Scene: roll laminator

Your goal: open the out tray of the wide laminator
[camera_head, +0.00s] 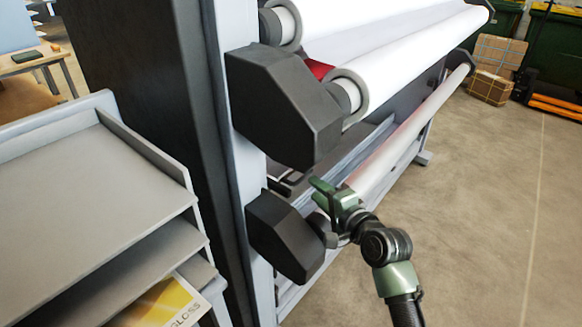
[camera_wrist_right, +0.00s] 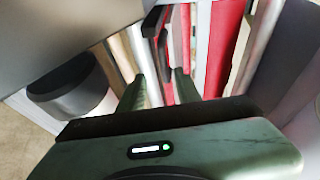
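The wide laminator has a tall dark and pale side frame (camera_head: 225,90) and large white rolls (camera_head: 400,60) running away from me. A grey-blue ledge (camera_head: 352,150) runs lengthwise under the upper rolls; I cannot tell for sure whether it is the out tray. My right gripper (camera_head: 328,192) is in front of the lower end housing (camera_head: 285,237), near the end of the lower pale roll (camera_head: 405,135). In the right wrist view its two green fingers (camera_wrist_right: 160,88) are apart with nothing clearly between them. A dark bracket-like bar (camera_wrist_right: 157,20) lies beyond the fingertips. My left gripper is out of view.
A dark upper housing (camera_head: 285,108) juts out just above my right gripper. A grey shelf unit (camera_head: 85,180) with a yellow packet (camera_head: 165,306) stands at the left. Cardboard boxes (camera_head: 495,65) lie at the back right. The floor (camera_head: 480,210) at the right is clear.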

